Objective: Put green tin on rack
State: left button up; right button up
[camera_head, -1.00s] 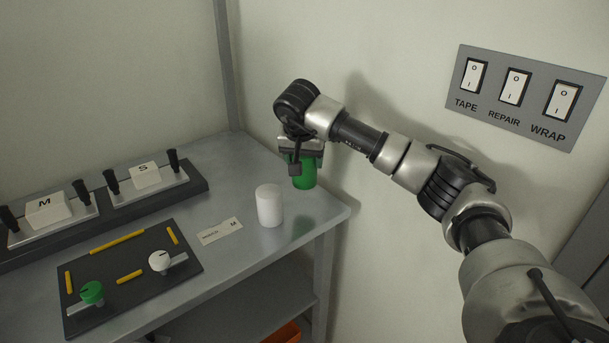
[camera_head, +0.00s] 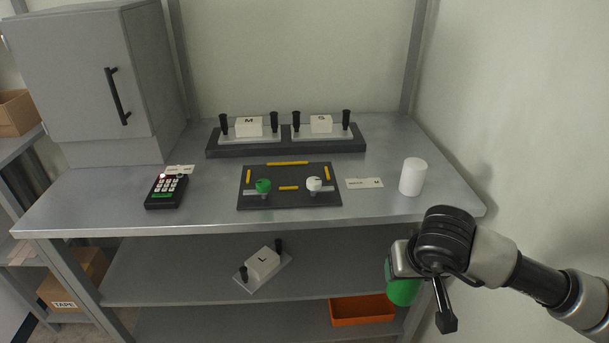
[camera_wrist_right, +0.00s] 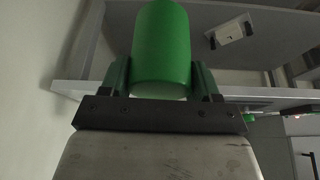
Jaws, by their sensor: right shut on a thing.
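The green tin (camera_head: 402,291) is held in my right gripper (camera_head: 398,274), in front of the table's right front edge and lower than its top. In the right wrist view the green tin (camera_wrist_right: 161,48) stands between the two fingers of the right gripper (camera_wrist_right: 161,80), which are shut on it. In the head view the gripper and wrist hide part of the tin. My left gripper is not in view. No thing is clearly marked as the rack; a shelved metal table (camera_head: 110,209) fills the middle.
A white cylinder (camera_head: 412,177) stands near the table's right edge. A dark board with knobs (camera_head: 290,201), a keypad (camera_head: 166,191) and M and S blocks (camera_head: 249,127) are on top. The lower shelf (camera_head: 180,265) holds an L block (camera_head: 263,263). An orange bin (camera_head: 362,310) is below.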

aim_at(109, 189)
jog(key=u, duration=1.65)
